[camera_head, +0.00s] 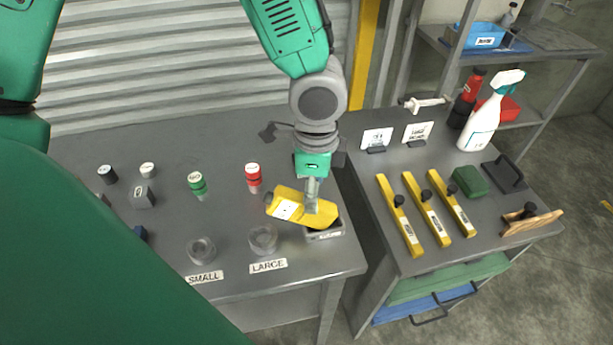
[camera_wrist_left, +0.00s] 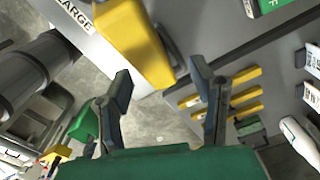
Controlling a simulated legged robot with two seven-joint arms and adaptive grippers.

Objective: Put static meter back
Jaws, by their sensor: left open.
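The yellow static meter (camera_head: 289,206) has a white label and lies tilted, its right end over the small grey holder (camera_head: 327,235) on the left table. I cannot tell how far it sits in the holder. My left gripper (camera_head: 312,207) is at the meter from above, with its fingertips partly hidden against it. In the left wrist view, the gripper (camera_wrist_left: 160,82) has its two fingers spread apart, and the meter (camera_wrist_left: 130,40) shows at and beyond the fingertips. My right gripper is not in view.
Glass jars stand by the SMALL (camera_head: 205,277) and LARGE (camera_head: 268,265) labels. Red (camera_head: 253,178) and green (camera_head: 197,184) capped bottles stand behind. The right table holds several yellow tools (camera_head: 426,208), a green block (camera_head: 470,181) and a spray bottle (camera_head: 484,122). A gap separates the tables.

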